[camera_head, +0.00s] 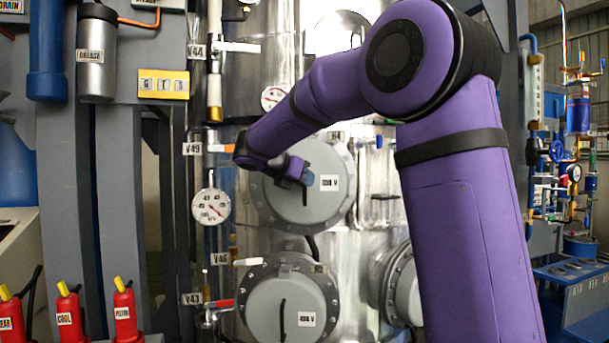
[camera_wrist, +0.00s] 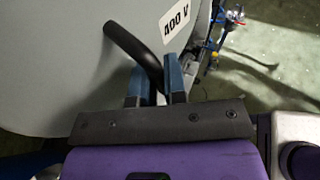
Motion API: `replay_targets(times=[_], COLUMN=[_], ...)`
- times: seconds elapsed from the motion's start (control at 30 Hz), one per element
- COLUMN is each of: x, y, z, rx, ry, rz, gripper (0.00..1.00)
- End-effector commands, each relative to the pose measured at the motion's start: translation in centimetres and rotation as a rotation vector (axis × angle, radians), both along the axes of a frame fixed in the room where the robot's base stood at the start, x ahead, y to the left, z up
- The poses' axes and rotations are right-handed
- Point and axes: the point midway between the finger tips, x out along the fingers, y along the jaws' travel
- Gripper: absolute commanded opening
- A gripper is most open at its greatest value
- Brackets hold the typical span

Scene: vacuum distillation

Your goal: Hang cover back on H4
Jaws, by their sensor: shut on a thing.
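A round grey cover (camera_head: 322,212) with a black handle and a white label stands upright at the middle of the steel vessel. In the wrist view the cover (camera_wrist: 60,60) fills the upper left, and its label reads "400 V". My gripper (camera_head: 300,180) reaches in from the right and is shut on the cover's handle. The wrist view shows the black curved handle (camera_wrist: 135,45) running down between the blue fingers (camera_wrist: 156,85). A bolted ring shows around the cover's edge. I cannot tell whether the cover touches the ring or hangs on it.
Another grey cover (camera_head: 285,305) sits below, and a bolted flange (camera_head: 403,285) is at lower right. A pressure gauge (camera_head: 210,206) and valve handles line the left side. A blue rack (camera_head: 585,290) is at right.

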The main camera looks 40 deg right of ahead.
Motion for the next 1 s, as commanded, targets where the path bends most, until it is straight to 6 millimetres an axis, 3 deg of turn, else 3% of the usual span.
replay_targets(times=[0.37,0.4,0.5,0.53,0.83,1.0], x=[0.0,0.0,0.0,0.0,0.0,-0.3], y=[0.0,0.0,0.0,0.0,0.2,1.8], z=[-0.2,-0.2,-0.2,-0.2,-0.2,0.5], rx=[-0.001,-0.001,0.0,0.0,0.001,0.001], ry=[-0.002,-0.002,-0.001,-0.001,0.0,-0.001], rz=[-0.001,-0.001,0.0,0.0,0.0,0.001], gripper=[0.0,0.17,0.4,0.42,0.42,0.42])
